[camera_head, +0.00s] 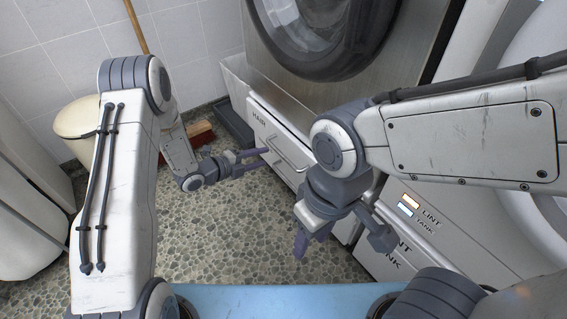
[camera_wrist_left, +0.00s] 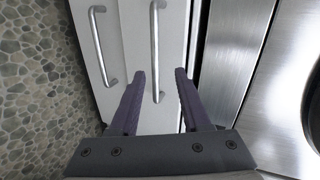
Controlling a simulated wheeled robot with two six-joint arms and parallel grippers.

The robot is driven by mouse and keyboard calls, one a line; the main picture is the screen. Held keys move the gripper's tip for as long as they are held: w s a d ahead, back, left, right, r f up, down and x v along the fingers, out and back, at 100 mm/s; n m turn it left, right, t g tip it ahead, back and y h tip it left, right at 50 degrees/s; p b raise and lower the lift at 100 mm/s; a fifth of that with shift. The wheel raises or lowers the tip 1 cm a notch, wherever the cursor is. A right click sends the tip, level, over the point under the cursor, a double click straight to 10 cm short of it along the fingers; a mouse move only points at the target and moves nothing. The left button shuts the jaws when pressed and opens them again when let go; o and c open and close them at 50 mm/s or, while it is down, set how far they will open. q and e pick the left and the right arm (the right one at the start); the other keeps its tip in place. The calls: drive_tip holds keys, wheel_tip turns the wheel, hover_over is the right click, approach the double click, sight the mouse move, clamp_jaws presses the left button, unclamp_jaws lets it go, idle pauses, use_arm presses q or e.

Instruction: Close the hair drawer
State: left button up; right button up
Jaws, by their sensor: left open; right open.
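The hair drawer (camera_head: 262,129) has a pale front marked HAIR, low under the round-doored machine. Its bar handle (camera_head: 291,158) is partly hidden behind my right arm. My left gripper (camera_head: 265,156) is open and empty, its fingers pointing at the drawer front near the handle. In the left wrist view, the fingers of my left gripper (camera_wrist_left: 159,75) lie on either side of a handle (camera_wrist_left: 154,50) on the pale front closest to the metal machine. Whether they touch it I cannot tell. My right gripper (camera_head: 312,242) is open, hanging over the floor, holding nothing visible.
A lower front has a second handle (camera_wrist_left: 99,45). A cream bin (camera_head: 78,125) and a reddish broom head (camera_head: 200,134) stand at the back left. The pebbled floor (camera_head: 225,235) is clear.

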sight(283, 155)
use_arm(q)
drive_tip(key=shift+m+t+h, duration=0.3)
drive_tip(key=shift+m+h, duration=0.4)
drive_tip(key=shift+h, duration=0.2)
drive_tip(key=w+d+f+b, duration=0.1)
drive_tip(key=d+b, duration=0.1)
drive_tip(key=w+d+f+b, duration=0.1)
drive_tip(key=w+d+b, duration=0.1)
drive_tip(key=d, duration=0.1)
drive_tip(key=w+d+f+b, duration=0.1)
drive_tip(key=d+f, duration=0.1)
drive_tip(key=shift+w+d+f+b, duration=0.1)
drive_tip(key=shift+w+d+b, duration=0.1)
drive_tip(key=shift+b, duration=0.2)
clamp_jaws()
idle(0.5)
